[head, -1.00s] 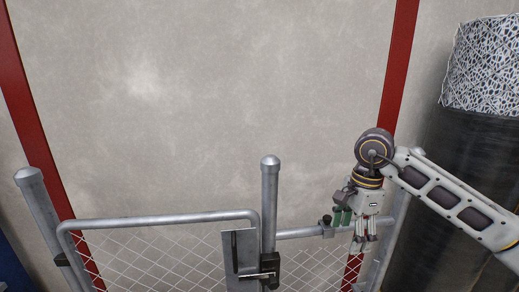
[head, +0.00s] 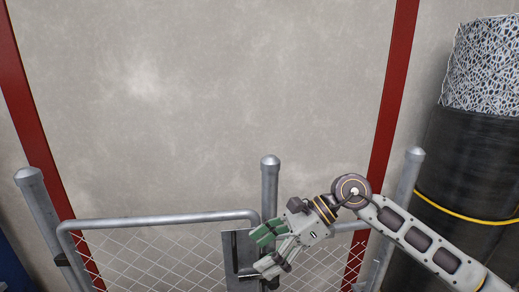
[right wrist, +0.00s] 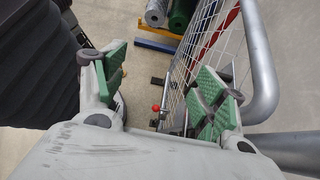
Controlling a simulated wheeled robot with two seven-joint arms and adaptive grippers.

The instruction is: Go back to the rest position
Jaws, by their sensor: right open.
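My right gripper (head: 264,250) is open, with its green-padded fingers apart and pointing left in the head view. It is in front of the middle post and the latch area of the chain-link gate (head: 160,217), partly covering both. In the right wrist view my right gripper (right wrist: 163,80) shows nothing between its pads. The gate's mesh and grey tubes lie beyond and beside the right-hand finger there. I cannot tell whether the finger touches them. My left gripper is not in view.
Grey posts stand at the left (head: 32,190), middle (head: 270,185) and right (head: 408,180). A dark roll with a yellow band (head: 470,170) stands at the right, near my right arm. The wall above the gate is clear.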

